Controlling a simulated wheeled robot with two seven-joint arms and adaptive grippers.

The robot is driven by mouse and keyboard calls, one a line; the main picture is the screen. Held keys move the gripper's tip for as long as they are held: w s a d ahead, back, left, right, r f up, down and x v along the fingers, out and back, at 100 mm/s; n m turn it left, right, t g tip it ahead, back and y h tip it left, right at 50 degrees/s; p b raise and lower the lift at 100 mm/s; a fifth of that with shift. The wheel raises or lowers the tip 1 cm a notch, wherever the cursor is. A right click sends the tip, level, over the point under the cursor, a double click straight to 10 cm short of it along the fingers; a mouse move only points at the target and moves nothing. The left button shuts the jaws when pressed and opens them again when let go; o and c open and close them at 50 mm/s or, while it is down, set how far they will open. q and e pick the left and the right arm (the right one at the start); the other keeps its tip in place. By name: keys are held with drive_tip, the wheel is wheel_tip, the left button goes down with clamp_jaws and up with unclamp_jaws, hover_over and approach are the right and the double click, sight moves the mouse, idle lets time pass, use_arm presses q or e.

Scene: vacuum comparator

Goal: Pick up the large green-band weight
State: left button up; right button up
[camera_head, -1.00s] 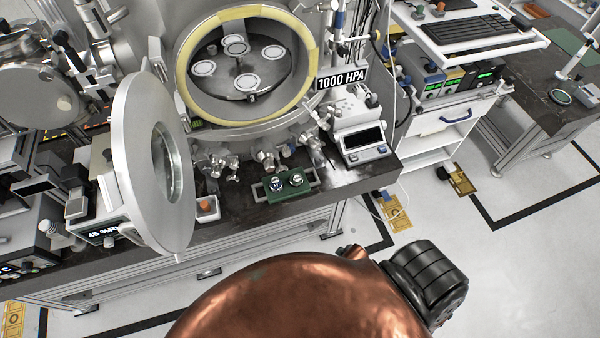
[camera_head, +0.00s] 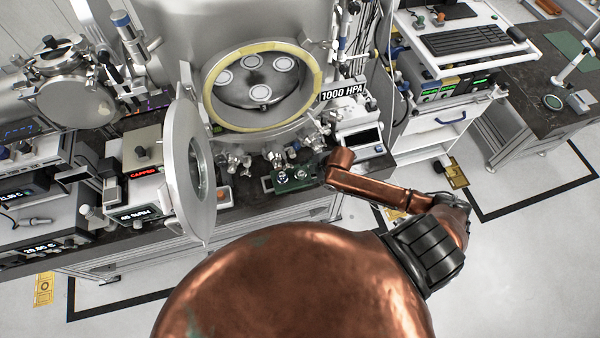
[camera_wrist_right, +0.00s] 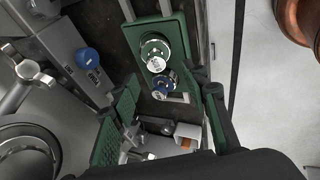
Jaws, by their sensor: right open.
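The large green-band weight (camera_wrist_right: 155,48) stands upright on a green tray (camera_wrist_right: 143,32) in the right wrist view. A smaller blue-band weight (camera_wrist_right: 164,84) stands close beside it. In the head view the tray (camera_head: 268,185) sits on the dark bench in front of the chamber, with the green-band weight (camera_head: 301,174) at right and the blue-band weight (camera_head: 281,176) at left. My right gripper (camera_wrist_right: 163,80) is open and empty, its green-padded fingers spread above the tray, nearer the blue-band weight. In the head view its fingers are hard to make out. My left gripper is not in view.
The open round chamber door (camera_head: 186,170) stands left of the tray. The chamber (camera_head: 318,88) with its weighing pans and valve fittings lies behind. A white box with an orange top (camera_head: 223,194) is left of the tray. The bench front edge is close.

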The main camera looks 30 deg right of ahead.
sight(302, 173)
drive_tip(key=shift+w+d+p+x, duration=0.15)
drive_tip(key=shift+p+x, duration=0.15)
drive_tip(key=shift+x, duration=1.65)
drive_tip(key=shift+w+d+p+x, duration=0.15)
drive_tip(key=shift+p+x, duration=0.15)
drive_tip(key=shift+x, duration=1.65)
drive_tip(key=shift+s+r, duration=0.1)
clamp_jaws()
